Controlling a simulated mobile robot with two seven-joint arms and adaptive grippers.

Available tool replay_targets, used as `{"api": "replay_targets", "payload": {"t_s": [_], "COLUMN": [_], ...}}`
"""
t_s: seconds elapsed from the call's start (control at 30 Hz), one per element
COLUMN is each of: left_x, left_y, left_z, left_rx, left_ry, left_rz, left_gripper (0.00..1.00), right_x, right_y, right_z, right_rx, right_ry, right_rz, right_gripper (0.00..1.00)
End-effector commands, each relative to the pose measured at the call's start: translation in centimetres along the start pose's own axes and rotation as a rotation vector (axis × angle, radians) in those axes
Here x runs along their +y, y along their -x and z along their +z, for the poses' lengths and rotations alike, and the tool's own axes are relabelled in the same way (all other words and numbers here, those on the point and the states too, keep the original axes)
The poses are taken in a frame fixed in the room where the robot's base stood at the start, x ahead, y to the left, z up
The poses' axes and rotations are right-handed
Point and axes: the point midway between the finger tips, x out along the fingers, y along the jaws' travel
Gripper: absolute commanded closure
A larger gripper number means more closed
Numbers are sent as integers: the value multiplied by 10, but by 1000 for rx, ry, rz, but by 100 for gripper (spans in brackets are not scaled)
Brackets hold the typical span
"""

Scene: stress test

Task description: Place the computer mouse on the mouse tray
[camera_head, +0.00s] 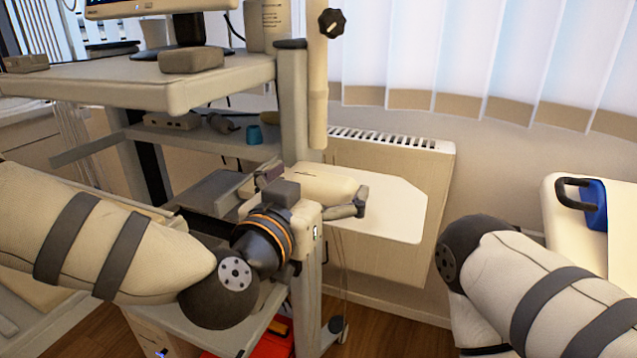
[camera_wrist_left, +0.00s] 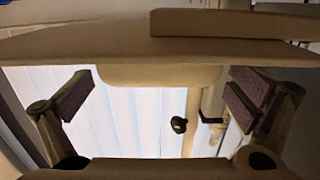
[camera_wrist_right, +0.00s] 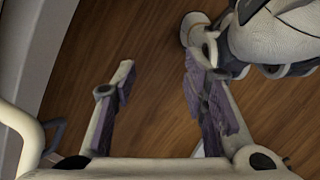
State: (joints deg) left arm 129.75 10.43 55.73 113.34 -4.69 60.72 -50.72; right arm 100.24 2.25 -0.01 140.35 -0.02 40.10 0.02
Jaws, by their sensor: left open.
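The mouse tray (camera_head: 405,212) is a pale flat plate at the cart's right side. A pale rounded thing that looks like the computer mouse (camera_head: 322,182) lies at its left part, between my left gripper's fingers. My left gripper (camera_head: 312,192) is open around it, with gaps beside the fingers. In the left wrist view, which looks upside down, the rounded thing (camera_wrist_left: 160,76) sits against a beige slab (camera_wrist_left: 60,48) between the open fingers. The gripper body hides part of the tray. My right gripper (camera_wrist_right: 160,95) is open and empty above the floor, in the right wrist view.
The cart's upper shelf (camera_head: 130,82) holds a monitor and a small beige box (camera_head: 192,60). A lower shelf holds a teal cup (camera_head: 254,135). A pole with a black knob (camera_head: 331,22) rises behind the tray. A radiator (camera_head: 400,150) stands behind it.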

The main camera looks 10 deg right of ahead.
Motion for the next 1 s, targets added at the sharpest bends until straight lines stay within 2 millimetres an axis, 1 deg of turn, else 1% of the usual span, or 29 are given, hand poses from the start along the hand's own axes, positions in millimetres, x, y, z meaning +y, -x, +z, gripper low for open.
{"api": "replay_targets", "payload": {"t_s": [0.1,0.17,0.23,0.37,0.5,0.6,0.7,0.83,1.0], "left_x": [0,-1,0,0,1,0,0,0,0], "left_y": [0,0,11,41,78,100,114,120,120], "left_z": [-1,-6,-6,-8,-8,-7,-6,-5,-4], "left_rx": [1,2,1,4,3,2,2,1,0], "left_ry": [0,1,-2,-4,-4,-3,-2,0,1], "left_rz": [0,-1,1,2,1,1,1,0,0], "left_gripper": [0,0,0,0,0,0,0,0,0], "right_x": [0,0,0,0,0,-1,-1,-1,-1], "right_y": [0,0,3,10,17,20,22,22,22], "right_z": [0,0,-2,-6,-10,-12,-13,-13,-13], "right_rx": [0,1,9,30,51,61,66,67,65], "right_ry": [0,0,0,0,0,0,0,0,0], "right_rz": [0,0,0,-1,-2,-3,-3,-3,-3], "right_gripper": [60,60,60,60,60,60,60,60,60]}}
